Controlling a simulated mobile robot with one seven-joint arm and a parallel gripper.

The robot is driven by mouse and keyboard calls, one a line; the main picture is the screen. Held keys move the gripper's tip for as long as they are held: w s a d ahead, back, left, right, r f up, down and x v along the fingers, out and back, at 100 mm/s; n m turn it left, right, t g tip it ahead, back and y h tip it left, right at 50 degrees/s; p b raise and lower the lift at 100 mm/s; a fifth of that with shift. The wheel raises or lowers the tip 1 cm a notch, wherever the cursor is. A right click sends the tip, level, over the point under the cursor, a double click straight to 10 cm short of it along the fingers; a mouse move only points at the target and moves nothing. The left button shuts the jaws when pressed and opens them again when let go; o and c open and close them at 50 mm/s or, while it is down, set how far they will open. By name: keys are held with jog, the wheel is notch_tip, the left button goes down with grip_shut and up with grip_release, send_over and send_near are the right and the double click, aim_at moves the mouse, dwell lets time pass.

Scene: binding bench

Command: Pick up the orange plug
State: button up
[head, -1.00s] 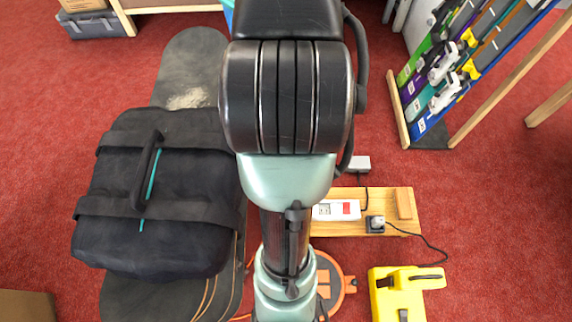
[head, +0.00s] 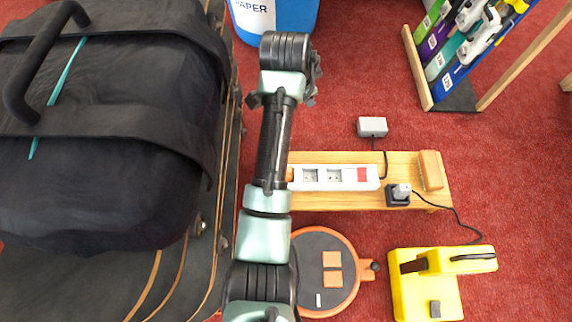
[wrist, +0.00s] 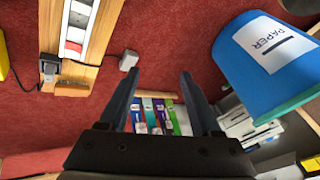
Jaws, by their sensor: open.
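A small orange-brown bit (head: 290,175) shows at the left end of the white power strip (head: 345,178) in the head view, beside my arm; I cannot tell whether it is the orange plug. No orange plug shows clearly in either view. The strip lies on a wooden bench (head: 330,201) and has a red switch at its right end; its left end is partly behind my arm. In the wrist view the strip (wrist: 79,20) is at the upper left, cut off by the top edge. My gripper (wrist: 158,76) is open and empty, with red carpet between its fingers. The head view does not show its fingers.
A black plug (head: 398,194) and a wooden block (head: 431,170) sit on the bench's right end. A grey box (head: 372,127) lies behind it. An orange-rimmed disc (head: 312,292) and a yellow tool (head: 430,296) are in front. A blue paper bin (head: 290,20) stands behind.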

jog(key=s+a+f+m+g+b, duration=0.1)
jog(key=s+f+g+b, duration=0.1)
jog(key=f, duration=0.4)
jog(key=s+a+f+m+g+b, duration=0.1)
jog(key=s+f+m+g+b, duration=0.1)
jog(key=f, duration=0.4)
jog(key=s+a+f+m+g+b, duration=0.1)
jog(key=s+a+f+m+b, duration=0.1)
jog(key=f, duration=0.5)
jog(key=shift+s+f+g, duration=0.1)
jog(key=shift+s+g, duration=0.3)
jog(key=shift+s, duration=0.15)
notch_tip(320, 180, down, 5)
jog(key=b, duration=0.5)
jog(key=shift+d, duration=0.15)
grip_shut()
